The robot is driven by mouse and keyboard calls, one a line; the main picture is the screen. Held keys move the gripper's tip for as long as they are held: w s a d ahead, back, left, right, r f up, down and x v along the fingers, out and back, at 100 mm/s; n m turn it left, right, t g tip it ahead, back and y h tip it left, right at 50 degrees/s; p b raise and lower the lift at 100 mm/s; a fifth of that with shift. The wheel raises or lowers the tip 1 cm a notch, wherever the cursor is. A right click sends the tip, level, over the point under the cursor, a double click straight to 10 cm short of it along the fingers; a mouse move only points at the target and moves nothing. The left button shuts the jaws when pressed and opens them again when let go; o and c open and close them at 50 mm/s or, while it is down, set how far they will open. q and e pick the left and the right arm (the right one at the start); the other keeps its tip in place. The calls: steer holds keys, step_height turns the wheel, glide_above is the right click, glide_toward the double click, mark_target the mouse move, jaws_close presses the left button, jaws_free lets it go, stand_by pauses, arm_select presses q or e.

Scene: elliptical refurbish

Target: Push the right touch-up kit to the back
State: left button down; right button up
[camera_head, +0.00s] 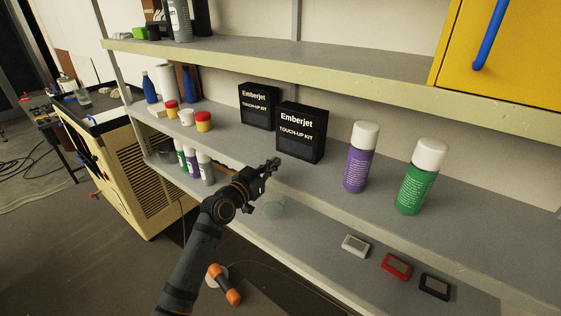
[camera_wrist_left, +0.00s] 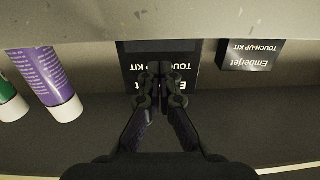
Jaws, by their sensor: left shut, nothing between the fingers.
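The right touch-up kit (camera_head: 301,134) is a black upright box with white "Emberjet" lettering on the middle shelf. A matching left kit (camera_head: 259,107) stands beside it, a little farther to the left. My left gripper (camera_head: 273,163) is shut and empty, in front of the right kit near the shelf's front edge. In the left wrist view the picture is upside down; the shut fingers (camera_wrist_left: 161,70) cover part of the right kit (camera_wrist_left: 130,67), and the left kit (camera_wrist_left: 250,55) shows to the right. I cannot tell whether the fingertips touch the box. My right gripper is not in view.
A purple spray can (camera_head: 358,160) and a green one (camera_head: 416,180) stand right of the kits. Small jars (camera_head: 203,121) and blue bottles stand to the left. The upper shelf (camera_head: 330,62) overhangs. Small coloured boxes (camera_head: 396,266) lie on the lower shelf.

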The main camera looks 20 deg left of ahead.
arm_select(q)
steer(key=b, duration=0.2)
glide_toward(295, 145)
steer(key=shift+w+d+f, duration=0.15)
steer(key=shift+w+f, duration=0.05)
steer(key=shift+w, duration=0.25)
steer(key=shift+w+d+f, duration=0.15)
steer(key=shift+w+d, duration=0.05)
steer(key=shift+w, duration=0.25)
steer(key=shift+x, duration=0.85)
steer(key=shift+r, duration=0.1)
steer(key=shift+w+d+b, duration=0.2)
steer(key=shift+w+b, duration=0.45)
steer(key=shift+b+x, duration=0.55)
steer(key=shift+x, duration=0.35)
steer(key=shift+r, duration=0.25)
